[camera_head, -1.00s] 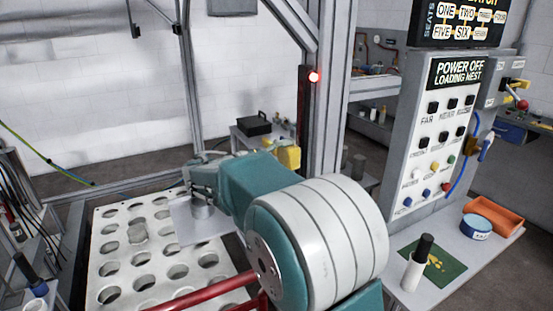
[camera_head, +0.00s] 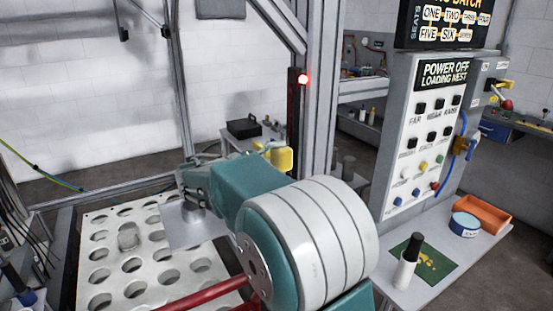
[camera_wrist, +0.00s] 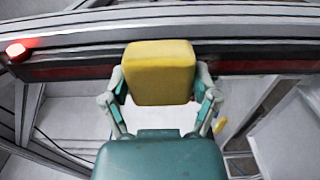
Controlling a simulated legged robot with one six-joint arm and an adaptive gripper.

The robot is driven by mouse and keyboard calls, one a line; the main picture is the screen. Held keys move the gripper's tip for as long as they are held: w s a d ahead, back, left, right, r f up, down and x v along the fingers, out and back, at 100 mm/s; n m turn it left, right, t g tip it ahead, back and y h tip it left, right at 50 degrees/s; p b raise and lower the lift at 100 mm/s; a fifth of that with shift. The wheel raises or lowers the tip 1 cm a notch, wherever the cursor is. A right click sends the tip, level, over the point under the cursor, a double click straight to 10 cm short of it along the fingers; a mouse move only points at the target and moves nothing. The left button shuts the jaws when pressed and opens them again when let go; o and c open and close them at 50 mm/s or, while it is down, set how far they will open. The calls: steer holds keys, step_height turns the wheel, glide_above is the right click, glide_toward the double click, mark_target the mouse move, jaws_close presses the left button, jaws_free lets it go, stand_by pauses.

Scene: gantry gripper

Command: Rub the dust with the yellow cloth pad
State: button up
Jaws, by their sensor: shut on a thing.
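The yellow cloth pad (camera_wrist: 160,72) is held between the two fingers of my gripper (camera_wrist: 161,78) in the wrist view. It stands in front of a dark, reddish strip (camera_wrist: 75,70) on a grey metal beam; I cannot tell whether it touches. The same dark strip (camera_head: 294,115) runs down that upright below a lit red lamp (camera_head: 303,79). I cannot make out the dust; the pad covers part of the strip.
A white plate with round holes (camera_head: 100,235) lies at lower left, with a grey plug (camera_head: 128,237) on it. A control panel (camera_head: 425,130) stands at right. Its table (camera_head: 460,262) holds a blue tin (camera_head: 466,225), an orange tray (camera_head: 483,212) and a black-topped bottle (camera_head: 407,262).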

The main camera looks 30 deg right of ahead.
steer(key=shift+d, duration=0.8)
steer(key=w, duration=0.4)
stand_by(0.5)
steer(key=shift+s+d, duration=0.1)
steer(key=shift+s, duration=1.9)
steer(key=shift+f, duration=1.4)
steer(key=shift+w, duration=2.05)
steer(key=shift+s, duration=0.1)
